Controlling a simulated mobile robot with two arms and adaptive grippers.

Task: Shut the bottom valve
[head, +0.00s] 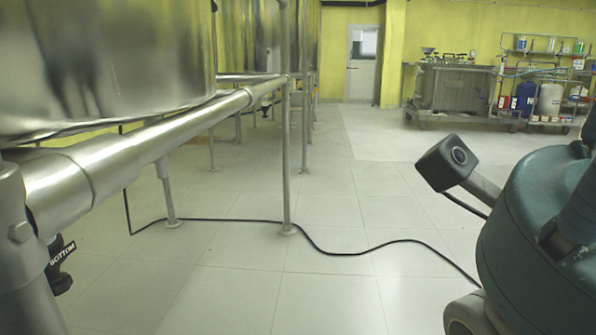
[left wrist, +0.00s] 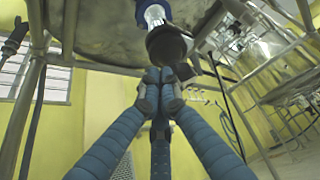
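In the head view a black part lettered BOTTOM (head: 62,256) shows at the lower left, beside the steel frame post. In the left wrist view my left gripper (left wrist: 160,84) points up under a steel vessel (left wrist: 105,25). Its blue ribbed fingers come together at the tips. A dark rounded fitting (left wrist: 168,44) hangs from the vessel just beyond the tips, below a clear, shiny piece (left wrist: 152,13). I see no gap between the tips, and cannot tell whether they touch the fitting. Neither gripper shows in the head view.
A steel tank (head: 110,60) and pipe frame (head: 130,150) fill the left. A black cable (head: 335,252) crosses the tiled floor.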

